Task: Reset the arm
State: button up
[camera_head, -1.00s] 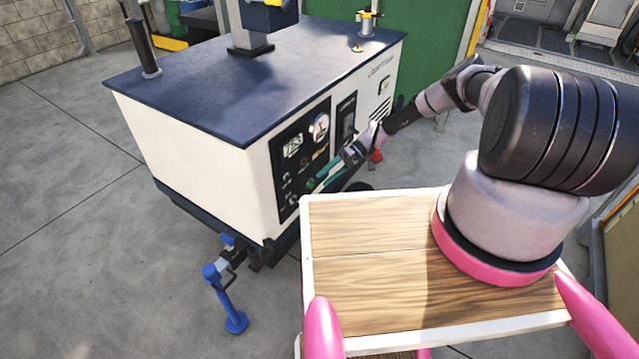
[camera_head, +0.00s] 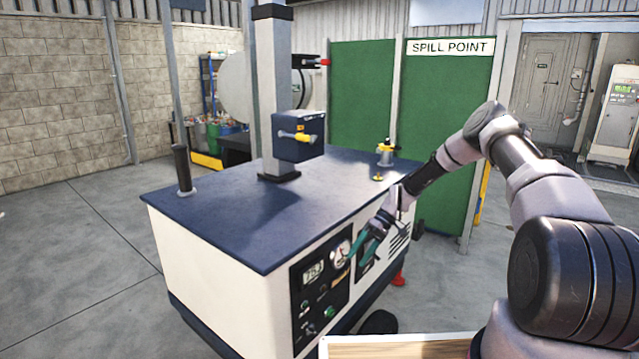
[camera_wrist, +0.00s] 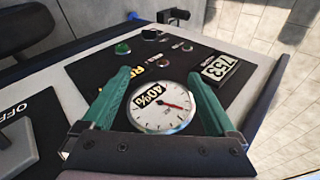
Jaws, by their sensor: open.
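My gripper (camera_head: 361,247) is open, with its two green fingers in front of the control panel of a white and dark blue machine (camera_head: 205,275). I cannot tell whether the fingers touch the panel. My arm reaches in from the right, bent at the elbow. The black control panel (camera_wrist: 85,72) also carries a display (camera_wrist: 220,67) reading 753, a green button (camera_wrist: 122,48) and small knobs.
A grey post (camera_head: 268,100) with a blue box (camera_head: 299,137) rises from the machine's top. A black cylinder (camera_head: 183,170) and a yellow-handled fitting (camera_head: 386,153) stand there too. A green spill point panel (camera_head: 445,130) stands behind. The floor (camera_head: 75,260) at left is clear.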

jog(key=s+d+r+m+t+h, duration=0.1)
jog(key=s+d+r+t+h, duration=0.1)
jog(key=r, duration=0.9)
jog(key=s+d+r+m+t+h, duration=0.1)
jog(key=s+d+r+m, duration=0.15)
jog(key=r, duration=0.85)
jog(key=s+d+r+m+t+h, duration=0.1)
jog(key=s+d+r+t+h, duration=0.1)
jog(key=r, duration=0.9)
jog(key=s+d+r+m+t, duration=0.2)
jog(key=s+r, duration=0.6)
jog(key=s, duration=0.4)
jog(key=s+d+r+m+t, duration=0.3)
jog(key=s+r+m+t, duration=0.2)
jog(key=s, duration=0.8)
notch_tip(320, 180, up, 3)
